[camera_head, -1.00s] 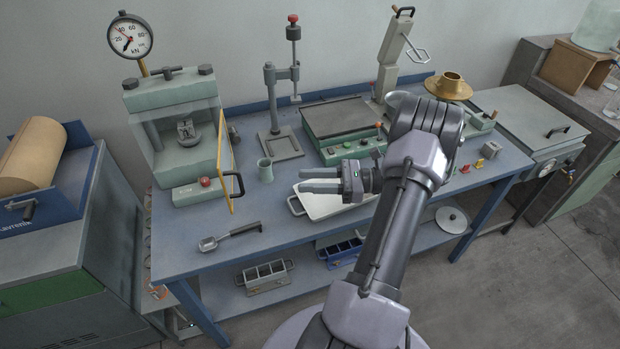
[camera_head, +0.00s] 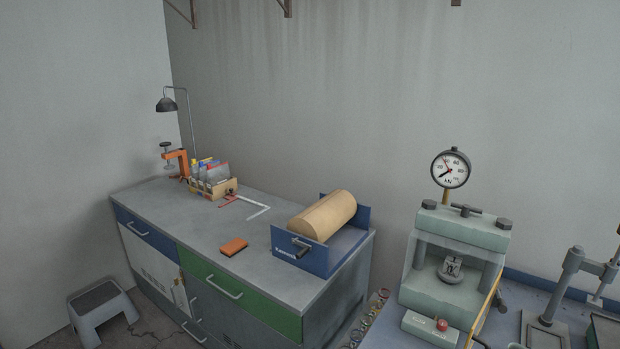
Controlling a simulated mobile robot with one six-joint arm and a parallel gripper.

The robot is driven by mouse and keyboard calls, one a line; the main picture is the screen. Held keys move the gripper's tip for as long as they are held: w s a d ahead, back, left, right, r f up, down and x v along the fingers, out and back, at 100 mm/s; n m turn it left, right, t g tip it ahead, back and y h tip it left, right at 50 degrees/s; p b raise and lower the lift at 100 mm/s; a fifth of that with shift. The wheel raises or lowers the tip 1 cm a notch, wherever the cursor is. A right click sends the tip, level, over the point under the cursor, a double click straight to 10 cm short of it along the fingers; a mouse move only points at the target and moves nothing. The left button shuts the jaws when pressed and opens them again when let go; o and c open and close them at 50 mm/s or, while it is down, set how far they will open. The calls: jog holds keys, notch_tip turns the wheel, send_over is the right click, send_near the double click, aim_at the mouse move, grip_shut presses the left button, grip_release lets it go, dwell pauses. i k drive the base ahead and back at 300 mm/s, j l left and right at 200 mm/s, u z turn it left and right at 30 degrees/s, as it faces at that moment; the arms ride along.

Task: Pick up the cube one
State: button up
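A small grey block (camera_head: 451,268) with dark marks on its face sits inside the pale green press (camera_head: 462,230) at the right. It looks like a cube, but the marks are too small to read surely, so I cannot tell if it is cube one. My gripper and arm are out of view.
The grey-topped cabinet (camera_head: 180,213) bears a blue holder (camera_head: 300,254) with a tan roll (camera_head: 323,214), an orange block (camera_head: 233,247), a box of bottles (camera_head: 212,188) and an orange clamp (camera_head: 177,160). A step stool (camera_head: 102,308) stands on the floor at lower left.

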aim_at(452, 265)
jog(key=l+z, duration=0.15)
jog(key=z, duration=0.2)
jog(key=l+z, duration=0.2)
jog(key=z, duration=0.15)
jog(key=k, duration=0.05)
